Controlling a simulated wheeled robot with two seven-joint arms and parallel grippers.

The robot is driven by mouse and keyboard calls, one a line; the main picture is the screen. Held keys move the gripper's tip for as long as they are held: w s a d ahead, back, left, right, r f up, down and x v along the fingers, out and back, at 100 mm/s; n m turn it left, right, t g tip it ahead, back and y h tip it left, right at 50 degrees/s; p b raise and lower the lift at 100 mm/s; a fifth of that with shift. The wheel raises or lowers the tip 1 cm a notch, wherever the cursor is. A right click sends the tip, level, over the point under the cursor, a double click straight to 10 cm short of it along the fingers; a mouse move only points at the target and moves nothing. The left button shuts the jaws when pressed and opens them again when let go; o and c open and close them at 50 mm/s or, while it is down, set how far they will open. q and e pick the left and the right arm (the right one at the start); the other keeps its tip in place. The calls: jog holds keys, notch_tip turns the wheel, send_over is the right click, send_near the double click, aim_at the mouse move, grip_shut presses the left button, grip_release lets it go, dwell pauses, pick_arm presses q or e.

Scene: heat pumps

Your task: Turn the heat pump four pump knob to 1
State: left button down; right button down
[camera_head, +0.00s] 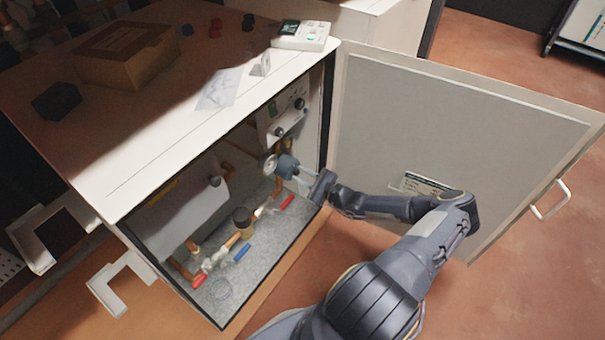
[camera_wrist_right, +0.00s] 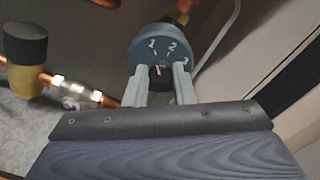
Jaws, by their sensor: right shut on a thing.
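The pump knob is a small black knob (camera_wrist_right: 160,78) on the front of a round blue-grey pump face (camera_wrist_right: 163,45) marked 1, 2 and 3. In the right wrist view my right gripper (camera_wrist_right: 161,80) has one finger on each side of the knob and is shut on it. In the head view the pump (camera_head: 287,166) sits inside the open heat pump cabinet, and my right gripper (camera_head: 302,178) reaches in to it from the right. The knob is hidden there. The exact setting of the knob is hard to read. My left gripper is not in view.
The cabinet door (camera_head: 450,140) stands open on the right, beside my right arm. Copper pipes, a black-capped valve (camera_head: 242,217) and red and blue valve handles (camera_head: 242,253) lie left of the pump. A cardboard box (camera_head: 125,52) and a handheld device (camera_head: 302,35) rest on top.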

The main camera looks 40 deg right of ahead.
dwell(0.4)
jog(key=c, duration=1.2)
grip_release()
jog(key=shift+s, duration=0.1)
jog(key=p+v, duration=0.2)
jog(key=v, duration=0.5)
jog(key=shift+s, duration=0.35)
jog(key=shift+d, duration=0.15)
